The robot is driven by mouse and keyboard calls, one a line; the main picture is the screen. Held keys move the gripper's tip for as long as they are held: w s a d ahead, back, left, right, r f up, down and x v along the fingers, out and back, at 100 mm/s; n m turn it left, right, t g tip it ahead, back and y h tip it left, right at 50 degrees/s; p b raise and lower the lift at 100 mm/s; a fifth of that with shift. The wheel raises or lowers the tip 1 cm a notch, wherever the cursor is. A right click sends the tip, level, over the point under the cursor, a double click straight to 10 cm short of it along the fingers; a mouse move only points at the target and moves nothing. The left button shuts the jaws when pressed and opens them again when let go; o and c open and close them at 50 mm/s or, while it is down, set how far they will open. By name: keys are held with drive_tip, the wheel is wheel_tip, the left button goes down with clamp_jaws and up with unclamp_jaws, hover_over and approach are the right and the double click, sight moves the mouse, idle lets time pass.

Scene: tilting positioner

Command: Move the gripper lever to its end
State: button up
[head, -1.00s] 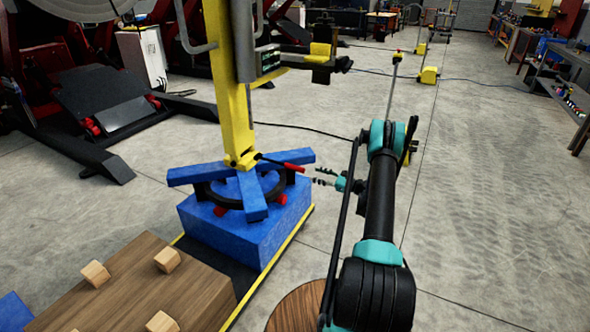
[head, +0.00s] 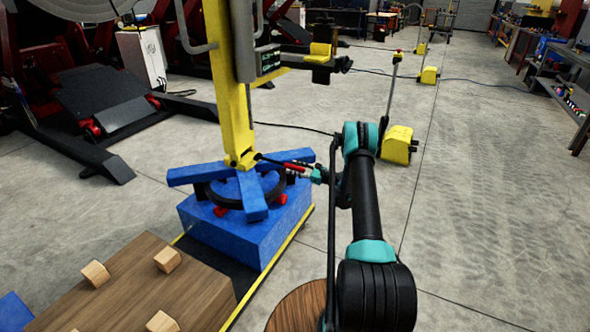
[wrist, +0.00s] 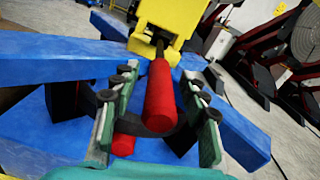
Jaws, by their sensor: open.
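The lever has a red handle (head: 296,166) on a dark rod and comes out of the foot of the yellow post (head: 233,110), above the blue base (head: 250,228). In the wrist view the red handle (wrist: 160,95) points towards me, between the two fingers of my gripper (wrist: 157,105). The fingers are open, one on each side of the handle, with a gap visible at least on the left. In the head view my gripper (head: 308,172) is at the handle's right end and its fingers are hard to make out.
Blue arms (head: 252,194) and a dark ring lie under the lever on the blue base. A wooden table (head: 175,285) with small wooden blocks stands at the front left. A yellow floor unit (head: 398,146) stands behind my arm. The floor at the right is clear.

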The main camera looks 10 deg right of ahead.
clamp_jaws()
idle(0.4)
drive_tip(key=shift+r+h, duration=0.3)
drive_tip(key=shift+r, duration=0.5)
drive_tip(key=w+a+r+g+h, duration=0.4)
drive_tip(key=a+r+h, duration=0.1)
drive_tip(key=r, duration=0.4)
drive_tip(key=w+a+r+g+h, duration=0.4)
drive_tip(key=w+a+r+h, duration=0.1)
drive_tip(key=r, duration=0.5)
drive_tip(key=shift+a+g+h, duration=0.3)
drive_tip(key=shift+a+h, duration=0.3)
drive_tip(key=shift+a, duration=0.65)
